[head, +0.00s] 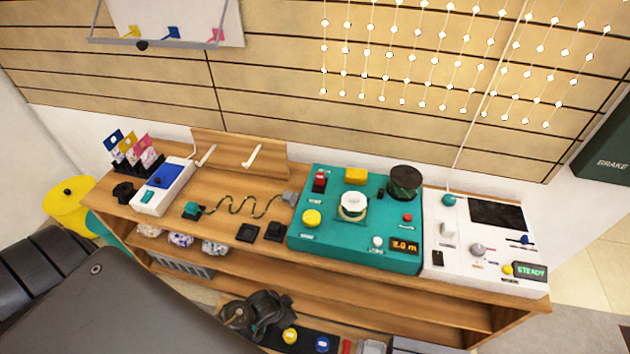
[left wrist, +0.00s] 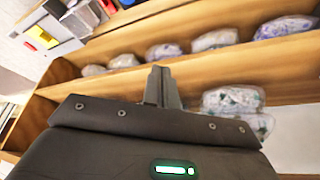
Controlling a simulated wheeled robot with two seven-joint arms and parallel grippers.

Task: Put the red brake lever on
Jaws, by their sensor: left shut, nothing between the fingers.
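A small red lever (head: 320,178) stands at the back left corner of the teal console (head: 330,252) in the head view. It looks upright on a dark base, but its label is too small to read. My left gripper (left wrist: 162,84) shows in the left wrist view with its fingers shut and nothing between them. It points toward shelves holding bagged items (left wrist: 222,40), apart from the red lever, which that view does not show. In the head view a dark arm part of mine fills the lower left, and I cannot make out its fingertips. My right gripper is not in view.
The console also carries a yellow button (head: 311,218), a white knob (head: 353,201), a dark cylinder (head: 405,180) and a red button (head: 407,217). A white panel (head: 460,262) adjoins it at right. A dark green sign (head: 608,158) reads BRAKE. A tangled dark object (head: 262,314) lies low in front.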

